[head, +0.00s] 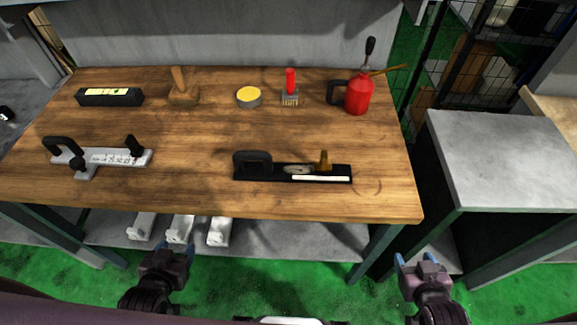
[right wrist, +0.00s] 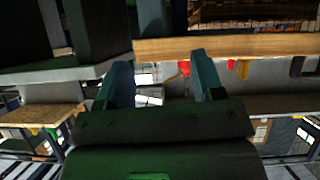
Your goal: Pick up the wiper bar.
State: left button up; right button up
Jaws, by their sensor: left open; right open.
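A long black bar (head: 266,175) with a black loop handle, a brass knob and a white strip along its front edge lies near the front of the wooden table; it may be the wiper bar, but I see no label that says so. My left gripper (head: 175,248) is open and empty, below and in front of the table's front edge. My right gripper (head: 416,259) is open and empty, in front of the table's right corner. Its two fingers also show apart in the right wrist view (right wrist: 163,80), with nothing between them.
On the table (head: 200,190) are a white gauge with black handles (head: 115,157), a black box with a yellow label (head: 110,97), a wooden-handled tool (head: 182,88), a yellow-topped tin (head: 249,97), a red-handled brush (head: 290,88) and a red oil can (head: 358,94). A grey bench (head: 495,160) stands right.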

aim_at(298, 171)
jog(key=j, duration=0.7)
jog(key=k+j, duration=0.15)
jog(key=j, duration=0.5)
jog(key=i+z, duration=0.05)
